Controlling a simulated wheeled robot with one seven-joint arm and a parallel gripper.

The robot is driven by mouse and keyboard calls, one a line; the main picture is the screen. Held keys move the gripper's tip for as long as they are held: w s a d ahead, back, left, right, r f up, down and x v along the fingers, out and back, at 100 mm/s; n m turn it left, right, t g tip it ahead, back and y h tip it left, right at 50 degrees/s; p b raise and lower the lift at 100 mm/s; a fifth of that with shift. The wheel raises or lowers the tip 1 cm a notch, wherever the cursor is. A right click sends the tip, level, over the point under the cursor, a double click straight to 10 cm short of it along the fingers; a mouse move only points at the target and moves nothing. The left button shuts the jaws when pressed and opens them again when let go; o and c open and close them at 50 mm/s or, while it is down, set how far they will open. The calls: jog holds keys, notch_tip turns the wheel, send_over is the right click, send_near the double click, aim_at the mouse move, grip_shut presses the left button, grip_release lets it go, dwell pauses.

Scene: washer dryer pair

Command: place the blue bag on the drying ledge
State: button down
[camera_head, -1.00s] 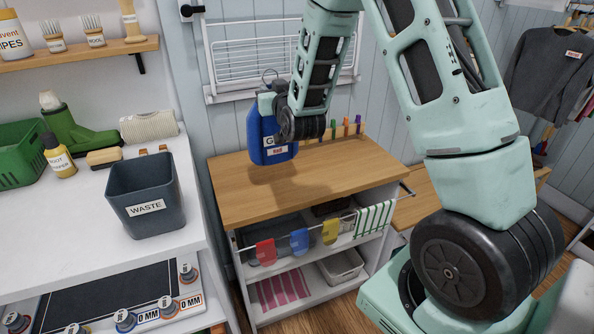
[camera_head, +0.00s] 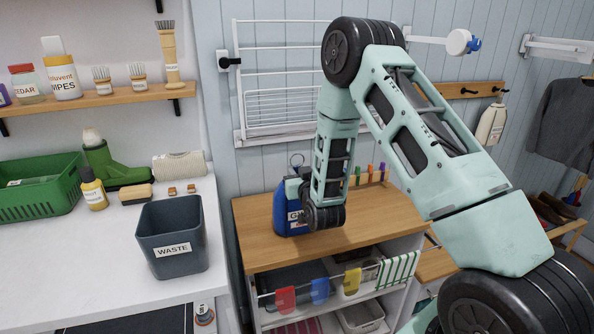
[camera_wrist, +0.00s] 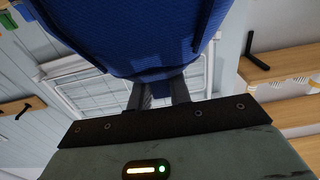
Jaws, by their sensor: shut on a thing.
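The blue bag (camera_head: 284,215), with a white label and a ring at its top, is upright over the wooden top (camera_head: 265,240) of a low shelf unit. I cannot tell whether its base touches the wood. My gripper is mostly hidden behind my wrist in the head view; in the wrist view my gripper (camera_wrist: 160,92) is shut on the bag (camera_wrist: 130,35), whose blue fabric fills the top. A white wire drying rack (camera_head: 285,75) hangs on the wall behind, with a white ledge (camera_head: 275,135) along its bottom.
Coloured pegs (camera_head: 370,172) stand along the back of the wooden top. Cloths hang on a rail (camera_head: 335,280) at its front. To the left is a white counter with a grey waste bin (camera_head: 172,235). The right part of the wooden top is clear.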

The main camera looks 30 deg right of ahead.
jog(key=shift+f, duration=0.1)
jog(key=c, duration=1.3)
grip_release()
jog(key=shift+r, duration=0.25)
jog(key=shift+v, duration=6.05)
